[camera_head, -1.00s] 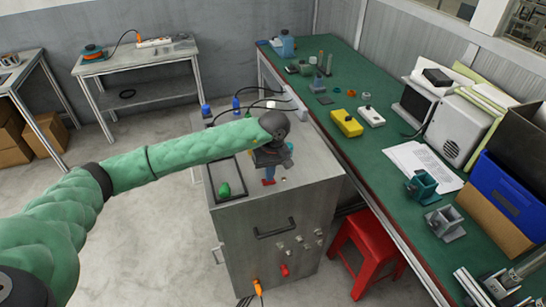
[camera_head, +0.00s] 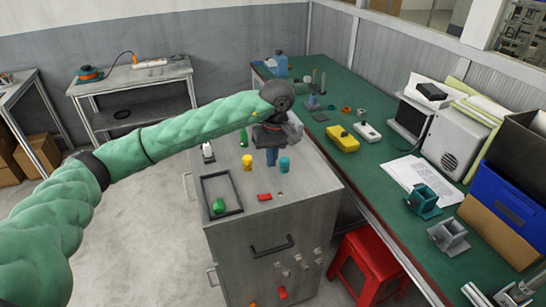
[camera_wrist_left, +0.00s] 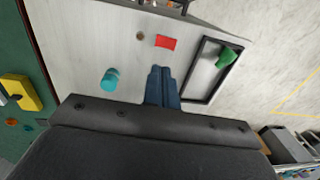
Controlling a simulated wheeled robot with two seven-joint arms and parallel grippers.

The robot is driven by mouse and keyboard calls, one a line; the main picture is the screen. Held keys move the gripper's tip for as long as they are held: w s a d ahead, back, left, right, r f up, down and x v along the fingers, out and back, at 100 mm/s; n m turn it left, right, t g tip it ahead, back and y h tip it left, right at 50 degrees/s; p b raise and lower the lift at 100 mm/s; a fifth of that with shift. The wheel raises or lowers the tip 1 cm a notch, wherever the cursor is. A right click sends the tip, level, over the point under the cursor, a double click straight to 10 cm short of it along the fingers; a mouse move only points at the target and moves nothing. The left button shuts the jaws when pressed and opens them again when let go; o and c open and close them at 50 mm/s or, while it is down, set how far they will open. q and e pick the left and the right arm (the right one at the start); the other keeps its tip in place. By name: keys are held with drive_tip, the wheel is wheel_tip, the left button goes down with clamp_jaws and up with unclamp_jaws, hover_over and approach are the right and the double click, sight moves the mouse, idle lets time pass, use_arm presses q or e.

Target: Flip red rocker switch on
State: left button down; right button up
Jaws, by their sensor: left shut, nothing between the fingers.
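The red rocker switch (camera_head: 264,197) is a small flat red piece on top of the grey metal cabinet (camera_head: 285,225). It also shows in the left wrist view (camera_wrist_left: 165,42), just beyond the fingertips. I cannot tell which way it is tilted. My left gripper (camera_head: 271,158) has blue fingers pressed together, with nothing between them. They point down above the cabinet top, behind the switch in the head view and apart from it. The closed fingers also show in the left wrist view (camera_wrist_left: 161,86). My right gripper is not in view.
A teal cylinder (camera_head: 284,164) and a yellow cylinder (camera_head: 247,161) stand close to the fingers. A black frame (camera_head: 207,190) with a green piece (camera_head: 219,205) lies left of the switch. A green workbench (camera_head: 385,205) stands to the right.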

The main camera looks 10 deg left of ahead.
use_arm(q)
drive_tip(key=shift+w+d+r+b, duration=0.1)
drive_tip(key=shift+r+b, duration=0.2)
drive_tip(key=shift+r, duration=0.75)
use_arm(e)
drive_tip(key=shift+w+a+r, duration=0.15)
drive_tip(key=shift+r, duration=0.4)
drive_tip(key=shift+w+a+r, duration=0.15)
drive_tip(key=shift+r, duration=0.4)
use_arm(q)
drive_tip(key=shift+s+a+g+y+p, duration=0.3)
drive_tip(key=shift+s+a+y, duration=0.1)
drive_tip(key=shift+a, duration=0.1)
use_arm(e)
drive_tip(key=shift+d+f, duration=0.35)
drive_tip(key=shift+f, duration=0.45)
